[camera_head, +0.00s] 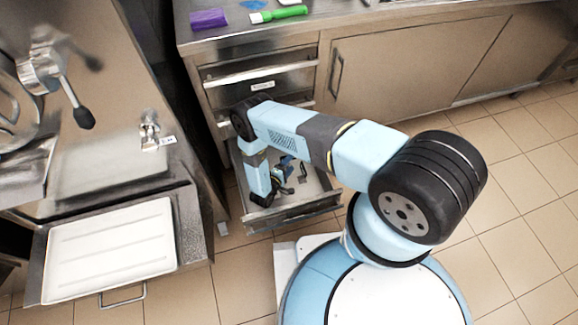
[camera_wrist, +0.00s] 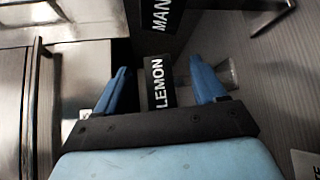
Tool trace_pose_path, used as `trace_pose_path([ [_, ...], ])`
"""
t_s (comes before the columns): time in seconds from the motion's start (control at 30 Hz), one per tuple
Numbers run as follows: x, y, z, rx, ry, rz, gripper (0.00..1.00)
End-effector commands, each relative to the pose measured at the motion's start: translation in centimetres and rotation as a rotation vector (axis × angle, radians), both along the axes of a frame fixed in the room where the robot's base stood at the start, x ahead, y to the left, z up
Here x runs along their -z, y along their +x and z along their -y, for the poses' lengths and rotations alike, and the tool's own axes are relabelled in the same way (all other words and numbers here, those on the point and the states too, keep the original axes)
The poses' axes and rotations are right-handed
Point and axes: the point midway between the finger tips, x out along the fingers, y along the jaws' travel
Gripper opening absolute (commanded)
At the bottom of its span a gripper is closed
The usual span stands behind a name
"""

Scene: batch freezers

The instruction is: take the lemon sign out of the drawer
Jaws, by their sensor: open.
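The lemon sign (camera_wrist: 158,84) is a small black plate with white letters reading LEMON. In the wrist view it stands between the two blue fingers of my gripper (camera_wrist: 159,66). The fingers are open, with a gap on either side of the sign. In the head view my gripper (camera_head: 284,178) reaches down into the open drawer (camera_head: 322,207) below the counter. The sign cannot be made out there among the small dark items and my arm.
Another black sign (camera_wrist: 163,15), reading MAN and cut off, lies just beyond the lemon sign. A translucent grey piece (camera_wrist: 229,72) is beside the right finger. A purple block (camera_head: 209,18) and a green-handled tool (camera_head: 279,14) lie on the counter. A white tray (camera_head: 112,248) is at left.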

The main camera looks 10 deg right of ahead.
Motion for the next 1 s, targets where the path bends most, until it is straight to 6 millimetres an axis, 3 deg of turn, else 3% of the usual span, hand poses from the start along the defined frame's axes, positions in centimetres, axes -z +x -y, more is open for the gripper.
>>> trace_pose_path([
  [0.33, 0.3, 3.4, 2.5, 0.001, 0.002, 0.001, 0.70],
  [0.63, 0.4, 3.8, 2.8, -0.001, 0.001, -0.002, 0.69],
  [1.0, 0.4, 3.8, 2.8, 0.000, 0.001, -0.002, 0.34],
])
